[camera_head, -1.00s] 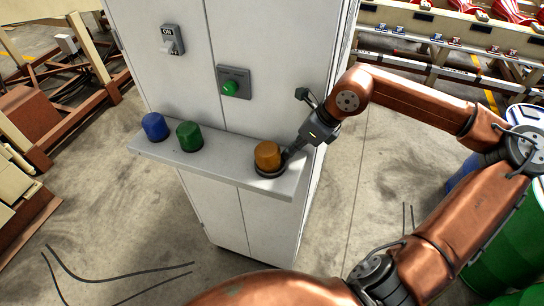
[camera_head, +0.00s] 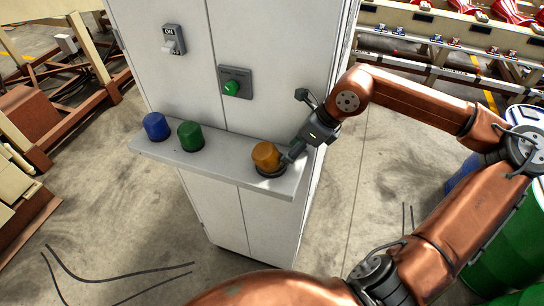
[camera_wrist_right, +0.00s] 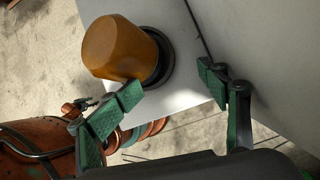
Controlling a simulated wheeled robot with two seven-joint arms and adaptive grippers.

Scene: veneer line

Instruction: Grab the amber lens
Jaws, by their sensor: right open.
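The amber lens (camera_head: 266,156) sits on a dark round base at the right end of the grey shelf (camera_head: 222,167) on the white cabinet. My right gripper (camera_head: 290,157) is at the lens's right side in the head view. In the right wrist view the amber lens (camera_wrist_right: 120,46) stands beyond the fingertips, on its black base. My right gripper (camera_wrist_right: 170,84) is open there, with green-padded fingers apart and nothing between them. Whether a finger touches the lens or base, I cannot tell. My left gripper is not in view.
A green lens (camera_head: 190,136) and a blue lens (camera_head: 156,126) stand further left on the shelf. Above are a switch (camera_head: 173,40) and a green button (camera_head: 231,88) on the cabinet (camera_head: 270,60). A green drum (camera_head: 508,250) stands at the right.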

